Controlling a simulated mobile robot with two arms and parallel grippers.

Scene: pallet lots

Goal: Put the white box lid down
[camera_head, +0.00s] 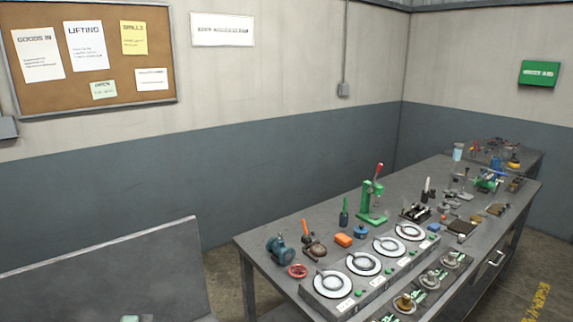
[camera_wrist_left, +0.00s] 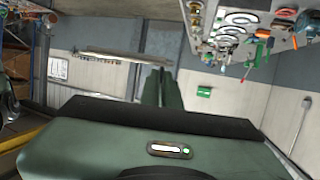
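I cannot make out a white box lid in either view. My left gripper (camera_wrist_left: 159,78) shows in the left wrist view as two dark green fingers close together beyond a black-edged green housing. The fingers look shut, and I see nothing between them. Neither gripper shows in the head view, and my right gripper is in neither view.
A grey workbench (camera_head: 262,240) at the right carries white round dishes (camera_head: 333,284), a green press (camera_head: 372,205), a blue motor-like part (camera_head: 281,250) and many small tools. A grey panel (camera_head: 100,270) stands at lower left. Bare floor shows between them.

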